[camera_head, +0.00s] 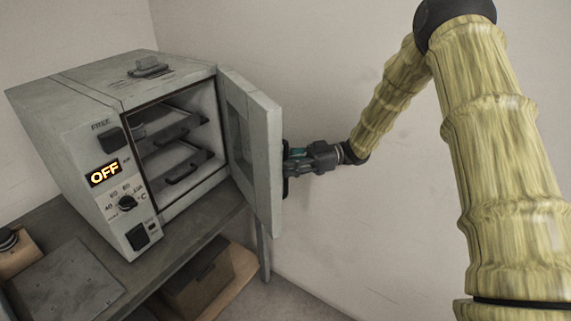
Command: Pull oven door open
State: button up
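The oven (75,130) is a grey box on a table at the left, with its display reading OFF. Its door (262,160) stands wide open, swung out to the right on the right side of the opening. The inside shows two dark-handled trays (182,165). My gripper (291,165) is at the outer face of the door, on its right side, by a dark part that looks like the handle (286,185). The fingertips are small and partly hidden there, so I cannot tell whether they are shut on it.
The oven stands on a dark table (195,245) with a flat grey plate (70,285) at the front left. A box (195,285) sits on a lower shelf. Pale walls close off the back and right. My arm comes in from the right through clear space.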

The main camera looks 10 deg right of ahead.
notch_tip(320, 180, up, 10)
dwell(0.6)
